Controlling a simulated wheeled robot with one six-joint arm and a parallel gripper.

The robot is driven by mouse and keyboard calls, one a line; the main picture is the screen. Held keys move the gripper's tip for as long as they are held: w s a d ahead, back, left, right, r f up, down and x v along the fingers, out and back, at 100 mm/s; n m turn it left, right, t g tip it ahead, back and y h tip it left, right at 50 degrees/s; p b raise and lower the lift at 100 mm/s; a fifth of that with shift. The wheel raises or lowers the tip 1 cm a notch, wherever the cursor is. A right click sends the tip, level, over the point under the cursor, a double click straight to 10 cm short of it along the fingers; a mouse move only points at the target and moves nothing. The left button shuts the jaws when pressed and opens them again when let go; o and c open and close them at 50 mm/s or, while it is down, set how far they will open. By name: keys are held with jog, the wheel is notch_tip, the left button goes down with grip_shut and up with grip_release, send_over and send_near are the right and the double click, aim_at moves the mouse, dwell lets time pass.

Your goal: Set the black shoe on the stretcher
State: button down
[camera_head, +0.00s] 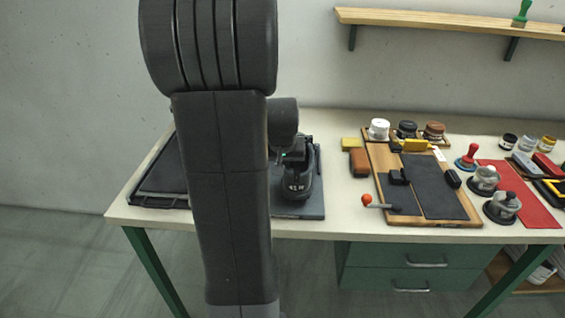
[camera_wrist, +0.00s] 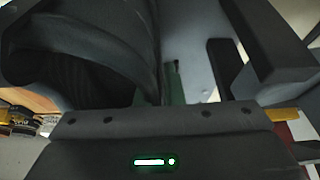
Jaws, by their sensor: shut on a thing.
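The black shoe (camera_head: 297,186) is in the head view, just right of my arm, with pale marking on its end. It is over a dark grey mat, and I cannot tell whether it touches the mat. My gripper (camera_head: 292,156) is at its top and shut on it, partly hidden by my arm. In the wrist view the dark shoe (camera_wrist: 85,50) fills the upper left, with a finger at right. What looks like the stretcher, a wooden board (camera_head: 374,152) with dark pads, black blocks and an orange-knobbed lever (camera_head: 368,200), lies to the right and holds no shoe.
The grey mat (camera_head: 312,208) lies under the shoe. A black tray (camera_head: 160,200) is at the left, partly hidden by my arm. Jars (camera_head: 379,129), a brown block (camera_head: 359,162) and a red mat (camera_head: 530,205) with tins surround the board. A shelf (camera_head: 450,22) hangs behind.

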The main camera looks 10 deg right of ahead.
jog(key=shift+f+b, duration=0.45)
jog(key=shift+f, duration=0.3)
jog(key=c, duration=1.5)
grip_release()
jog(key=shift+o, duration=0.2)
jog(key=v, duration=1.4)
jog(key=shift+s+f+p, duration=0.1)
jog(key=shift+p, duration=0.25)
jog(key=shift+f, duration=0.15)
